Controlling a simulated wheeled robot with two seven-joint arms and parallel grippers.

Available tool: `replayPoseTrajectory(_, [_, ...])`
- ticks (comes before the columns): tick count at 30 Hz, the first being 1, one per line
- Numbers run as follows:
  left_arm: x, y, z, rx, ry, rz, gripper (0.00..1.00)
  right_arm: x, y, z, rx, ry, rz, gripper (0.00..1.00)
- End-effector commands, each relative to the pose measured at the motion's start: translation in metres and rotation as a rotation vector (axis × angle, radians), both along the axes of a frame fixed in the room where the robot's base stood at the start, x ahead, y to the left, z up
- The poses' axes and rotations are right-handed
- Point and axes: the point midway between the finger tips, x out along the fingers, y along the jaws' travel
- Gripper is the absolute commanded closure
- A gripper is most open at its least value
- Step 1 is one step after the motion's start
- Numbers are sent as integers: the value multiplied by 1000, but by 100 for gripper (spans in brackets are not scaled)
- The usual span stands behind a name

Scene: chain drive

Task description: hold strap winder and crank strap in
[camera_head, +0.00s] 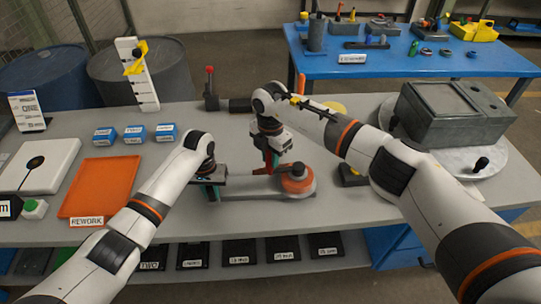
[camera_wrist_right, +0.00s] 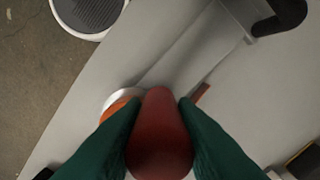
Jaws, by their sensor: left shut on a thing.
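The strap winder lies on the grey bench, with a long grey body (camera_head: 245,187) and an orange drum (camera_head: 297,181) at its right end. My left gripper (camera_head: 211,186) is shut on the left end of the winder. My right gripper (camera_head: 272,160) points down just behind and left of the drum. In the right wrist view, its green fingers (camera_wrist_right: 158,108) stand on both sides of a red crank handle (camera_wrist_right: 160,140). They look close against the handle, but I cannot tell whether they grip it. The orange drum (camera_wrist_right: 117,111) shows partly behind the left finger.
An orange rework tray (camera_head: 100,187) and small blue boxes (camera_head: 134,134) are to the left. A grey box (camera_head: 455,112) stands on a round plate (camera_head: 490,160) at right. A red-topped lever (camera_head: 210,82) stands behind. The bench front edge is close to the winder.

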Motion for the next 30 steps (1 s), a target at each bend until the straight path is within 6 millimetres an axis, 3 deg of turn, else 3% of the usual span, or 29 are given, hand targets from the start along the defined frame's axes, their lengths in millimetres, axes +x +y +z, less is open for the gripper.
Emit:
replayPoseTrajectory(1, [-1, 1, -2, 5, 3, -2, 100, 0, 0, 0, 0, 0, 0, 83])
replayPoseTrajectory(4, [-1, 1, -2, 5, 3, -2, 100, 0, 0, 0, 0, 0, 0, 99])
replayPoseTrajectory(5, [-1, 1, -2, 5, 3, -2, 100, 0, 0, 0, 0, 0, 0, 100])
replayPoseTrajectory(17, [-1, 1, -2, 5, 3, -2, 100, 6, 0, 1, 1, -1, -59, 100])
replayPoseTrajectory(30, [-1, 1, -2, 5, 3, -2, 100, 30, -2, 1, 0, 0, -353, 100])
